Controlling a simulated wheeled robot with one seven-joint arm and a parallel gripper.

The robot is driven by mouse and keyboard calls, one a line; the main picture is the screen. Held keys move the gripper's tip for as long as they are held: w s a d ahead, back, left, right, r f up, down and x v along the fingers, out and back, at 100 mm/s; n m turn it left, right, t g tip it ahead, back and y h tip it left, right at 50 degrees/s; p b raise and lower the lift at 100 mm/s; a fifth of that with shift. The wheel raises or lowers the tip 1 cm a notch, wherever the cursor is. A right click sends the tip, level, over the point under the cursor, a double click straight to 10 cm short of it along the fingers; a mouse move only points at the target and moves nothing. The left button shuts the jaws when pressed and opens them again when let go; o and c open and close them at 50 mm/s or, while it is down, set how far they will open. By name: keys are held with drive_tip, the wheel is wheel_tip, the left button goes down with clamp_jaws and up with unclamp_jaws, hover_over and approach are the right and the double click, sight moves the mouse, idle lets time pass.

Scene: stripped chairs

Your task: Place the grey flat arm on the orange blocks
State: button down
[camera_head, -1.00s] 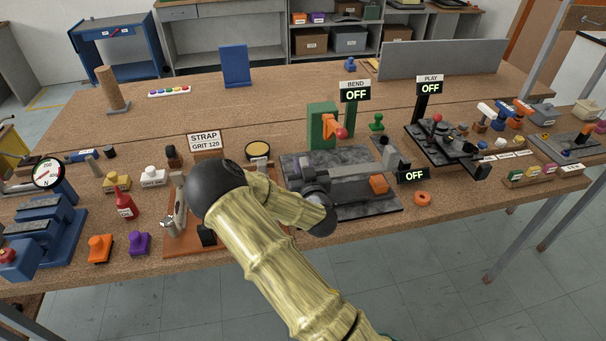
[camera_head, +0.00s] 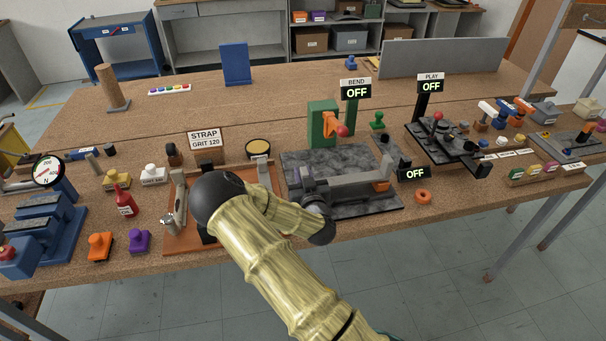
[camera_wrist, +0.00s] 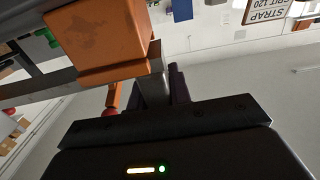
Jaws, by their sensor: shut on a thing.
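The grey flat arm (camera_head: 350,181) lies roughly level over the front part of the dark slate plate (camera_head: 352,209). My gripper (camera_head: 308,187) is shut on its left end. An orange block (camera_head: 382,186) shows at the arm's right end, partly covered by it. In the wrist view, which is upside down, an orange block (camera_wrist: 97,40) is close beside my gripper (camera_wrist: 165,88), and the grey arm (camera_wrist: 38,84) runs along its top side. I cannot tell whether arm and blocks touch. My wrist hides the left end in the head view.
A green post with an orange lever (camera_head: 333,124) stands behind the plate. An OFF display (camera_head: 414,174) and an orange ring (camera_head: 423,197) are to the right.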

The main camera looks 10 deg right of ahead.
drive_tip(key=shift+f, duration=0.15)
drive_tip(key=c, duration=1.4)
unclamp_jaws()
drive_tip(key=shift+o, duration=0.6)
drive_tip(key=shift+s, duration=0.1)
drive_tip(key=shift+r+p, duration=0.6)
drive_tip(key=shift+r, duration=0.1)
drive_tip(key=s+b, duration=0.1)
drive_tip(key=s, duration=1.1)
drive_tip(key=shift+b, duration=0.4)
drive_tip(key=shift+w+f, duration=0.1)
drive_tip(key=shift+f, duration=0.05)
